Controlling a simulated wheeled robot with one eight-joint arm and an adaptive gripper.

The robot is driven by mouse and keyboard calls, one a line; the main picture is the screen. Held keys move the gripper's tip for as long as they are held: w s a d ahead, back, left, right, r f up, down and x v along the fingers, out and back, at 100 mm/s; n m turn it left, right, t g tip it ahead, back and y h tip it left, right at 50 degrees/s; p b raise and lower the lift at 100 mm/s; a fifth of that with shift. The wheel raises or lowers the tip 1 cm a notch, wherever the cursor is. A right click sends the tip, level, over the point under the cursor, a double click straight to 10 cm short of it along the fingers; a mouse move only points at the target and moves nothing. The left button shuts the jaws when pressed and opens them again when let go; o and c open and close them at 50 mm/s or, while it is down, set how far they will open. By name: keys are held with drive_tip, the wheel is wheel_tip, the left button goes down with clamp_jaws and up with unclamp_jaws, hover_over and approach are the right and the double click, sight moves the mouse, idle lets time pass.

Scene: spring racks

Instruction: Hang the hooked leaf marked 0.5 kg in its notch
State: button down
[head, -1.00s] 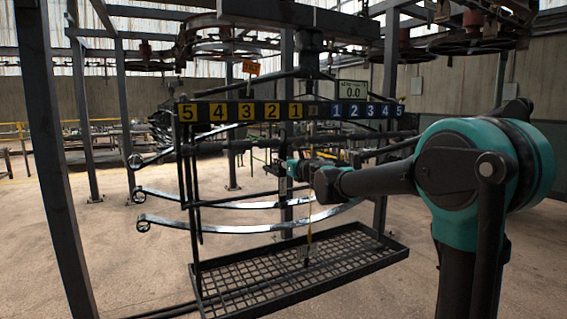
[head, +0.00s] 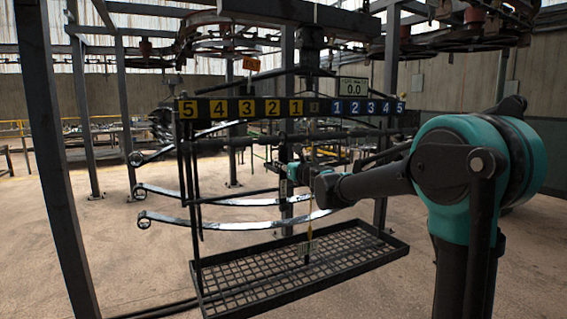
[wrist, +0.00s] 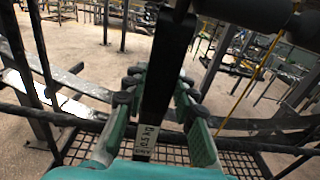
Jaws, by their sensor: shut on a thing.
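My gripper (head: 282,170) is in front of the numbered beam (head: 260,109), a little below it and left of centre. In the wrist view my gripper (wrist: 158,88) has its teal fingers closed around a dark upright leaf (wrist: 168,60). A pale label (wrist: 147,140) on the near part of the leaf carries small text, hard to read. The leaf's upper end reaches close to a dark bar; I cannot tell whether its hook touches anything. The beam has yellow numbers 5 to 1 on the left and blue 1 to 5 on the right. The notches are too small to make out.
A mesh tray (head: 230,279) hangs below the beam. Long curved leaf springs (head: 180,222) stick out left, behind the tray's hanger rods. A dark post (head: 60,180) stands at the left. The floor in front is clear.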

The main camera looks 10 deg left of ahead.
drive_tip(key=shift+f, duration=0.1)
drive_tip(key=c, duration=1.2)
unclamp_jaws()
drive_tip(key=shift+o, duration=0.2)
drive_tip(key=v, duration=2.2)
drive_tip(key=shift+f, duration=0.1)
